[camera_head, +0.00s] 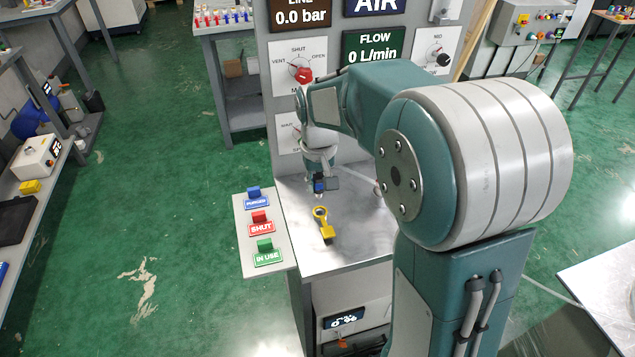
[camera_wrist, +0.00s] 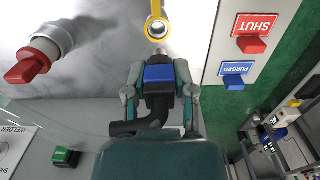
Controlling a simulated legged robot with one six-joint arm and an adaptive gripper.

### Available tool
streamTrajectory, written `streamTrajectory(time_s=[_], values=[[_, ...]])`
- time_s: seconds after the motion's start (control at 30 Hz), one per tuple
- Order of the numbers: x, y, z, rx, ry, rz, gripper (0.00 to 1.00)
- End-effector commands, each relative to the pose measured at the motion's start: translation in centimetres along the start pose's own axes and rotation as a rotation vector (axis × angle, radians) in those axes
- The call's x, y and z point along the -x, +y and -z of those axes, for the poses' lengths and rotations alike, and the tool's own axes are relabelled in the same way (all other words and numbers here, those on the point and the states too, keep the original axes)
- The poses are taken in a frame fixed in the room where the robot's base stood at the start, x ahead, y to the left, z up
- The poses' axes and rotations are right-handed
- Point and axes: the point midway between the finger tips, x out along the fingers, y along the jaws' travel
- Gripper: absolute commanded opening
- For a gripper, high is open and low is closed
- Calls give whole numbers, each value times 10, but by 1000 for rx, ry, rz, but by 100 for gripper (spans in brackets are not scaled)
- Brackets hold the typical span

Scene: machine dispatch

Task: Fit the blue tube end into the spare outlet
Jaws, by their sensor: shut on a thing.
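My gripper (camera_head: 319,183) is low over the metal bench, in front of the grey panel. In the wrist view my gripper (camera_wrist: 159,75) is shut on the blue tube end (camera_wrist: 158,74), a blue block with a black bent piece below it. In the head view the blue tube end (camera_head: 319,186) is small and partly covered by my gripper. A yellow ring-ended piece (camera_head: 326,230) lies on the bench just in front of my gripper. Its ring also shows beyond the fingertips in the wrist view (camera_wrist: 157,29). I cannot make out which fitting is the spare outlet.
A side plate holds blue PURGED (camera_head: 257,200), red SHUT (camera_head: 261,224) and green IN USE (camera_head: 266,254) tags. The panel carries a red-knobbed dial (camera_head: 303,74) and a FLOW display (camera_head: 372,48). A red handle on a silver fitting (camera_wrist: 33,62) stands left in the wrist view.

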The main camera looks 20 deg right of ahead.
Motion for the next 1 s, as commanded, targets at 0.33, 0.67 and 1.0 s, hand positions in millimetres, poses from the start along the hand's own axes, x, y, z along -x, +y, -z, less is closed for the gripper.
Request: streamTrajectory(time_s=[0.33, 0.67, 1.0], values=[[-10, -1, 0, -1, -4, 0, 0], [-37, -1, 0, -1, -2, 0, 0], [-48, -1, 1, -1, 0, 0, 0]])
